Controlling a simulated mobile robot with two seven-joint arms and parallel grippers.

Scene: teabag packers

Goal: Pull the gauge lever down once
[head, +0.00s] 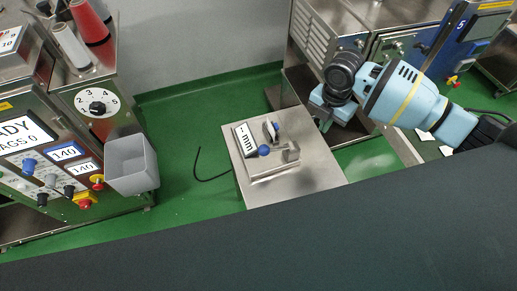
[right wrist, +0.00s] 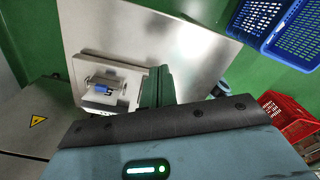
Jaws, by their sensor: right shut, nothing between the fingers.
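The gauge (head: 246,140) stands on a small steel table (head: 315,178). Its white display reads "- mm". The gauge lever, with a blue ball knob (head: 264,151), points toward the display's lower right side. My right gripper (head: 323,117) is to the right of the gauge, above the table's right edge, apart from the lever. In the right wrist view my right gripper's fingers (right wrist: 157,87) are closed together with nothing between them. The gauge (right wrist: 107,80) also shows there, left of the fingers, with a blue part. My left gripper is not in view.
A machine with a number dial (head: 97,102) and a grey bin (head: 130,164) stands at left. Steel cabinets (head: 310,45) stand behind my right arm. Blue crates (right wrist: 262,20) and a red crate (right wrist: 285,112) show in the right wrist view. Green floor around the table is mostly clear.

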